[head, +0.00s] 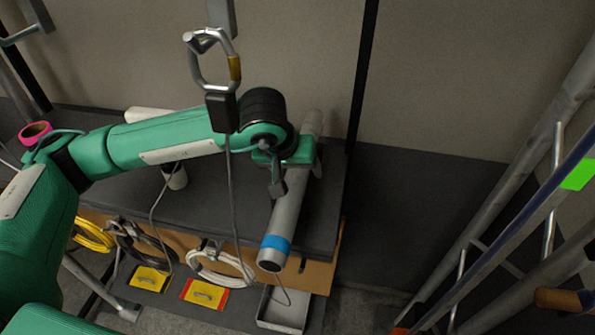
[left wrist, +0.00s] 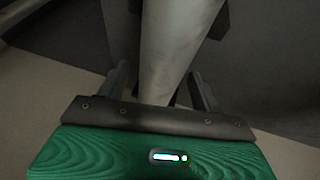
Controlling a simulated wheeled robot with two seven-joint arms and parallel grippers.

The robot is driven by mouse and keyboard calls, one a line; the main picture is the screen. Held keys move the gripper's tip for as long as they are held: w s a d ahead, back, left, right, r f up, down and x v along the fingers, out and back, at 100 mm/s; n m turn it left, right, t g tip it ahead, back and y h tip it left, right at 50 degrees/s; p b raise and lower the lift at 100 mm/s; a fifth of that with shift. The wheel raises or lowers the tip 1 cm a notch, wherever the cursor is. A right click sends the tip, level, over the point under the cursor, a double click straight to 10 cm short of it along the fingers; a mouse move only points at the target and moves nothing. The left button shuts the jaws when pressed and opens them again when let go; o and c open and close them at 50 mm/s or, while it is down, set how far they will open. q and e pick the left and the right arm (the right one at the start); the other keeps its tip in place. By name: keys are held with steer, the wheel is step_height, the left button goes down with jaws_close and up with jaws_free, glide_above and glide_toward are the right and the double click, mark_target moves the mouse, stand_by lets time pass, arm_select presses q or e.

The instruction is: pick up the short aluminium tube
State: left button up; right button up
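The short aluminium tube (head: 287,215) is grey with a blue band near its front end. It lies along the right part of the dark bench top, its front end at or past the front edge. My left gripper (head: 298,173) is over the tube's rear half, which its hand partly covers. In the left wrist view the tube (left wrist: 168,50) runs between the two fingers of the left gripper (left wrist: 163,88). A gap shows on each side, so the gripper looks open around the tube. My right gripper is in neither view.
The bench (head: 223,205) also bears a pink tape roll (head: 35,132). A carabiner (head: 212,62) with a dark block and cable hangs in front of my left arm. Cable coils hang below the bench front. A metal truss (head: 510,185) stands at right.

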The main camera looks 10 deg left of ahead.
arm_select(q)
steer(key=c, duration=1.1)
steer(key=shift+r, duration=0.1)
steer(key=shift+c, duration=0.2)
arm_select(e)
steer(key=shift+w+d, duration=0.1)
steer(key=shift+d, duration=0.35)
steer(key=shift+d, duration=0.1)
